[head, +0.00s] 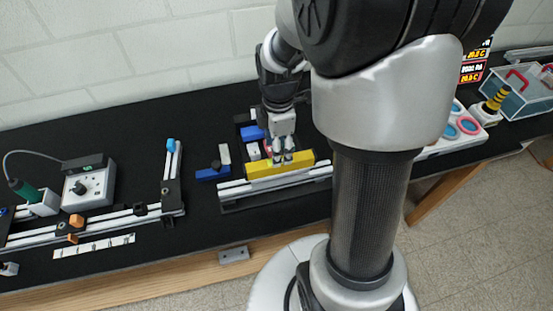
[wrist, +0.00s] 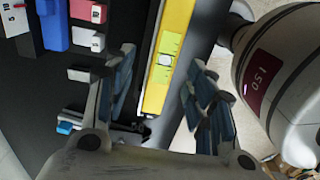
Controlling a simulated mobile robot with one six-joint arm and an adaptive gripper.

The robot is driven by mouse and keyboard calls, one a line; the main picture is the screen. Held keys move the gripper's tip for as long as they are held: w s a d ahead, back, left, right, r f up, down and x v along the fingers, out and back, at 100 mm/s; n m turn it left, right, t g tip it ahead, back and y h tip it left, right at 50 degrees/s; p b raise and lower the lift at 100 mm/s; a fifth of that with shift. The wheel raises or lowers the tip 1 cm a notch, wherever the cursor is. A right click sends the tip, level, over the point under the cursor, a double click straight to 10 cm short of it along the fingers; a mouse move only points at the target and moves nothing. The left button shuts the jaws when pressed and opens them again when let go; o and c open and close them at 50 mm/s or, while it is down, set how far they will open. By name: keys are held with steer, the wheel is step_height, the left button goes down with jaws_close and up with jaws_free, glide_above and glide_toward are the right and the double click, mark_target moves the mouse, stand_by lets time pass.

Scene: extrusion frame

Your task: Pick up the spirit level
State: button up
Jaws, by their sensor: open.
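The spirit level is a long yellow bar (head: 268,170) with a green vial section at its middle. In the head view it lies along a grey aluminium extrusion (head: 290,182) on the black bench. In the wrist view the level (wrist: 153,98) runs between my two fingers, with its vial in plain sight. My gripper (head: 284,157) is open, pointing down over the level. In the wrist view its fingers (wrist: 160,60) stand apart on either side of the bar, with a gap on each side. I cannot tell how far the fingertips reach down beside it.
Blue, red and white blocks (wrist: 83,10) sit close to the level's left in the wrist view. A blue bar (head: 210,174) lies left of the extrusion.

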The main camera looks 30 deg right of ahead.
steer(key=shift+s+d+f+b, duration=0.1)
steer(key=shift+f+b, duration=0.2)
steer(key=shift+f, duration=0.7)
steer(key=shift+s+a+f+b, duration=0.15)
steer(key=shift+f+b, duration=0.1)
steer(key=shift+f, duration=0.8)
steer(key=shift+s+d+f+b, duration=0.15)
steer(key=shift+f+b, duration=0.15)
steer(key=shift+f, duration=0.7)
jaws_close()
